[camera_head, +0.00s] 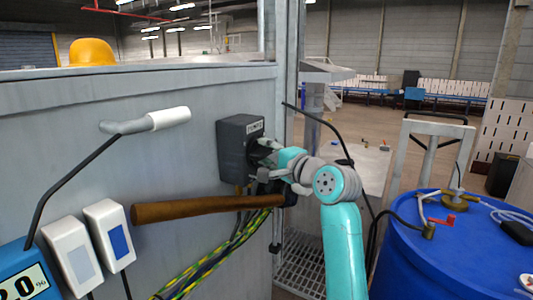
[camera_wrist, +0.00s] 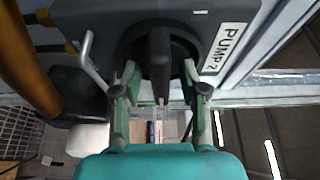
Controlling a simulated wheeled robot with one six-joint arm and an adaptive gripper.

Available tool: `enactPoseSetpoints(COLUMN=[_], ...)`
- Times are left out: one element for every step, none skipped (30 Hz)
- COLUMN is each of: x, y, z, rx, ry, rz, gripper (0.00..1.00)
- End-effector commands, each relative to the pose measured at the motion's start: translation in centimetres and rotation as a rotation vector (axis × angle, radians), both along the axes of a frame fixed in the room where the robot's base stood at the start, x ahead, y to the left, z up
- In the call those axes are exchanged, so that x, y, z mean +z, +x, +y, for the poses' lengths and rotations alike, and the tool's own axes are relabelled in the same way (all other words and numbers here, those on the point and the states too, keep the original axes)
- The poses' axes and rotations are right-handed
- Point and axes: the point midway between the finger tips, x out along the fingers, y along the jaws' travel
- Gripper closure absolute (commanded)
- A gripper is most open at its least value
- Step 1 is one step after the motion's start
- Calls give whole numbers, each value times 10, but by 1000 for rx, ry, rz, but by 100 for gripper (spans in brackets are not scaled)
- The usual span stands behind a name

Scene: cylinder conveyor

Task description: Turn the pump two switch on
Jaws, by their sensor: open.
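The dark grey pump two switch box (camera_head: 236,151) is mounted on the grey panel, left of the panel's right edge. In the wrist view its label reads "PUMP 2" (camera_wrist: 224,48). Its black rotary knob (camera_wrist: 159,55) has a raised grip that runs up and down in that view; the knob is mostly hidden in the head view. My gripper (camera_wrist: 160,75) is open at the front of the box, with one finger on each side of the knob's grip. Gaps show beside the grip, and I see no clear contact. In the head view my gripper (camera_head: 267,158) reaches the box from the right.
A wooden-handled hammer (camera_head: 190,208) hangs just below the box, close under my gripper. Cables (camera_head: 215,252) run below it. White boxes (camera_head: 109,235) and a white-handled tool (camera_head: 168,118) are at left. A blue barrel (camera_head: 430,265) stands at right.

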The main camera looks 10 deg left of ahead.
Motion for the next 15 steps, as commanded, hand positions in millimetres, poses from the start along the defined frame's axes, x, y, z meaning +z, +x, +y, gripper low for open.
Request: enactPoseSetpoints(x=[0, 0, 0, 0, 0, 0, 0, 0, 0, 0, 0, 0, 0, 0, 0], y=[0, 1, 1, 1, 1, 1, 0, 0, 0, 0, 0, 0, 0, 0, 0], z=[1, 1, 1, 1, 0, 0, 0, 0, 0, 0, 0, 0, 0, 0, 0], rx=[0, 0, 0, 0, 0, 0, 0, 0, 0, 0, 0, 0, 0, 0, 0], ry=[0, 0, 0, -1, -1, -1, -1, -1, -1, -1, -1, -1, -1, -1, -1], rz=[0, 0, 0, -1, -1, -1, -1, -1, -1, -1, -1, -1, -1, -1, -1], gripper=[57, 57, 57, 57, 57, 57, 57, 62, 72, 80, 87, 97, 100, 100, 100])
